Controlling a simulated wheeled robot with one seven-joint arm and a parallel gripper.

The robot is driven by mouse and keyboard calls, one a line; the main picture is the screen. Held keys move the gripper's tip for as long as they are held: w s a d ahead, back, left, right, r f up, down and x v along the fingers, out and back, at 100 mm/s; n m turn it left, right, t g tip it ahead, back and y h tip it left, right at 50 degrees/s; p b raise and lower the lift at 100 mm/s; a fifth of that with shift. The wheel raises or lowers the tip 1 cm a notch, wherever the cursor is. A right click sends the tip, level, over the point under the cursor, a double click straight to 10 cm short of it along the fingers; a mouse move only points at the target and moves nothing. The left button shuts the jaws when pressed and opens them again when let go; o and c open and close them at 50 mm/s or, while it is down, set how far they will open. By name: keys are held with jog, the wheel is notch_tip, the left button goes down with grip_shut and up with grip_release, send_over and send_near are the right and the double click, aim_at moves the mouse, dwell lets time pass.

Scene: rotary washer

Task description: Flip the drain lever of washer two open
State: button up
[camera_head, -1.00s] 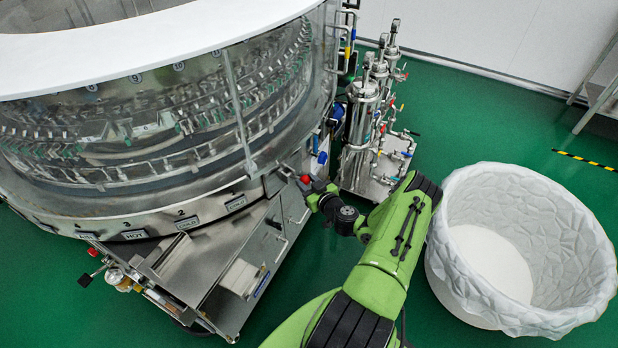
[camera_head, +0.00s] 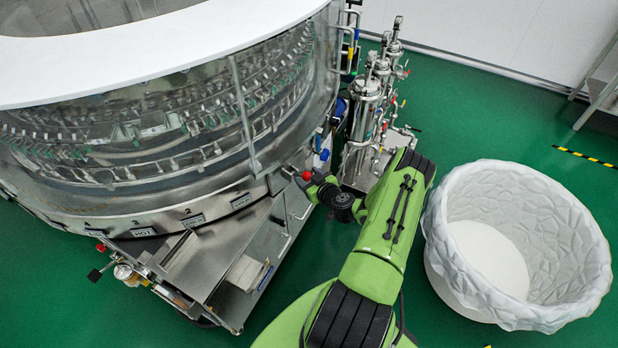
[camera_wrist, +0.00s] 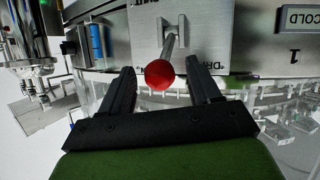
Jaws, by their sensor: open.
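The drain lever (camera_wrist: 171,48) is a thin metal rod with a red ball knob (camera_wrist: 159,74), standing out of a slotted steel plate (camera_wrist: 222,35). The plate carries partly hidden lettering starting "DRA". My gripper (camera_wrist: 160,72) is open, with one black finger on each side of the red knob. I cannot tell whether either finger touches it. In the head view the red knob (camera_head: 307,175) shows at the lower right rim of the round glass washer (camera_head: 150,140), at the end of my green arm. My fingers are mostly hidden there.
A "COLD" label (camera_wrist: 301,18) with a "1" sits right of the plate in the wrist view. Steel filter cylinders (camera_head: 365,110) stand behind my arm. A large white-lined tub (camera_head: 570,230) stands on the right. A steel cabinet (camera_head: 225,265) is under the rim.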

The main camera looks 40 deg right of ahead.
jog(key=p+v, duration=0.2)
jog(key=v, duration=1.3)
jog(key=shift+s+r, duration=0.25)
jog(key=shift+a, duration=0.1)
jog(key=w+a+r+n+g+y, duration=0.3)
jog(key=a+r+n+g+y, duration=0.1)
jog(key=a+r, duration=0.5)
jog(key=w+a+r+n+g+y, duration=0.3)
jog(key=a+r+n+g+y, duration=0.1)
jog(key=a+r, duration=0.5)
jog(key=s+a+r+m+h, duration=0.2)
jog(key=s+a+r+m, duration=0.1)
jog(key=s+r, duration=0.4)
jog(key=s+a+r+m+h, duration=0.3)
jog(key=s+a+r+m, duration=0.1)
jog(key=s+r, duration=0.3)
jog(key=shift+s+a+r, duration=0.35)
jog(key=shift+s+a, duration=0.55)
jog(key=shift+s, duration=0.2)
